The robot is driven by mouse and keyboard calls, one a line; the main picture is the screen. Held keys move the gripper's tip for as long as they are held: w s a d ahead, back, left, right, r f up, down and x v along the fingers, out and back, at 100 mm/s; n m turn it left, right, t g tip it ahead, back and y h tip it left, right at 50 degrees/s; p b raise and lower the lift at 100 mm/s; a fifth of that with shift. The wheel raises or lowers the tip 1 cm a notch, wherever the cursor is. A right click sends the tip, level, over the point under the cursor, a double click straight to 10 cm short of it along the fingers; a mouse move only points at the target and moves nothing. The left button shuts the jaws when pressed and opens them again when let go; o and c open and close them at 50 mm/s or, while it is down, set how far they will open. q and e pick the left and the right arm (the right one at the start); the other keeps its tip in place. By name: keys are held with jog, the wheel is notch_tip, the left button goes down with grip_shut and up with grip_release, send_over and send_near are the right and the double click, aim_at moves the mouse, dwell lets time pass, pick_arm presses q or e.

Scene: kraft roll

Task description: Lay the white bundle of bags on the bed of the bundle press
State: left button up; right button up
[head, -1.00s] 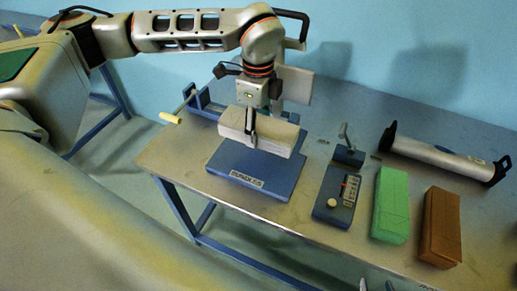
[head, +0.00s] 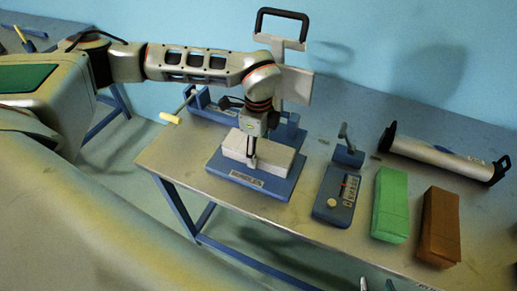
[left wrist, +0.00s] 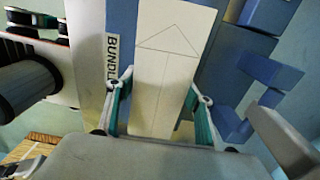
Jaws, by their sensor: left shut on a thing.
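The white bundle of bags (head: 279,158) is a pale block over the blue bed of the bundle press (head: 224,166). It looks very close to the bed or on it; I cannot tell if it touches. My left gripper (head: 252,160) points down and is shut across the bundle. In the left wrist view the bundle (left wrist: 168,65) lies between the two teal-padded fingers (left wrist: 160,108), with the blue bed (left wrist: 121,22) and its lettering beside it. My right gripper (head: 376,286) shows only its two separated fingertips at the bottom edge.
The press's black handle (head: 283,14) and pale plate (head: 296,86) stand behind the bed. To the right are a blue device with a lever (head: 335,195), a green bundle (head: 390,205), a brown bundle (head: 439,228) and a silver roll holder (head: 440,156).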

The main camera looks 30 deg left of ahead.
aim_at(258, 149)
pick_arm(q)
jog(key=shift+f, duration=0.15)
jog(key=o, duration=1.4)
jog(key=shift+o, duration=0.2)
jog(key=shift+r, duration=0.2)
notch_tip(258, 149, up, 12)
